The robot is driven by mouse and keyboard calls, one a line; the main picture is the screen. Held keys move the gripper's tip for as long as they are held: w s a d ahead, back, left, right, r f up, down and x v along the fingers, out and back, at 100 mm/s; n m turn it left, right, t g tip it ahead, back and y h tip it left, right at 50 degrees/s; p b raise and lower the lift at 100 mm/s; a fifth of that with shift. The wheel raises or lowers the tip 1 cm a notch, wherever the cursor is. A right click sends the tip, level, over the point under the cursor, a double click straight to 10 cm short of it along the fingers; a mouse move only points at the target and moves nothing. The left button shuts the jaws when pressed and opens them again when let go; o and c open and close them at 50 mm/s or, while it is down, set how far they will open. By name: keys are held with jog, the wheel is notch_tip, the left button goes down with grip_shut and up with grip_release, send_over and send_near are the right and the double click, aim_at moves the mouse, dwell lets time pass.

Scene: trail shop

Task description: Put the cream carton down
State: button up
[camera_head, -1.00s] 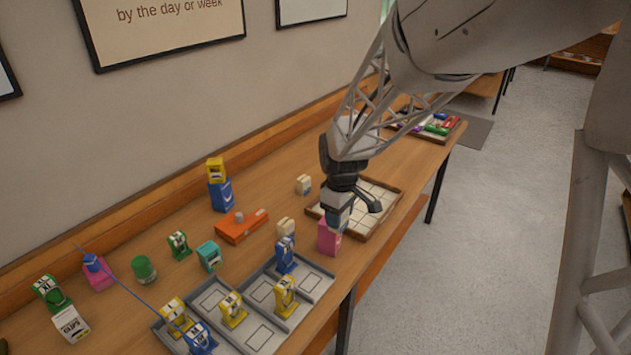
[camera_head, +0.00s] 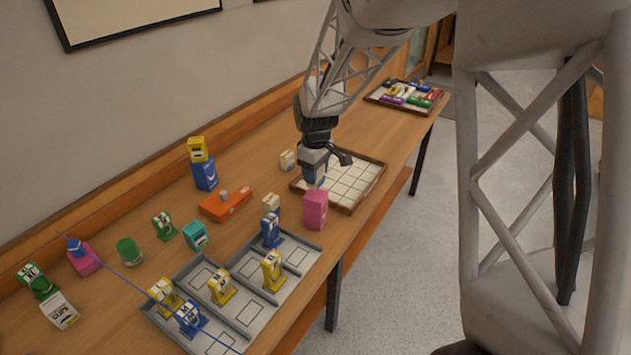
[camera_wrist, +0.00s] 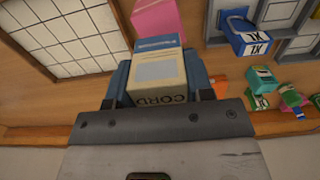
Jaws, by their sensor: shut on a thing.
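My gripper (camera_head: 314,180) is shut on a cream carton (camera_wrist: 158,78) with a blue band and the letters CORD, seen clearly in the wrist view between two blue fingers. In the head view the carton is mostly hidden by the gripper. The gripper points down by the near-left corner of a wood-rimmed tray (camera_head: 342,207) with a pale grid, behind a pink box (camera_head: 315,211). I cannot tell whether the carton touches anything below. The tray (camera_wrist: 55,38) and the pink box (camera_wrist: 158,18) also show in the wrist view.
An orange box (camera_head: 226,205) lies farther left. The gridded tray's visible cells are bare. Blue and yellow items stand on the grey tray (camera_head: 243,318).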

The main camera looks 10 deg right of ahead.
jog(key=shift+f, duration=1.75)
jog(key=o, duration=0.9)
jog(key=shift+f, duration=0.15)
notch_tip(320, 180, up, 12)
jog(key=shift+r, duration=0.2)
jog(key=shift+s, duration=0.1)
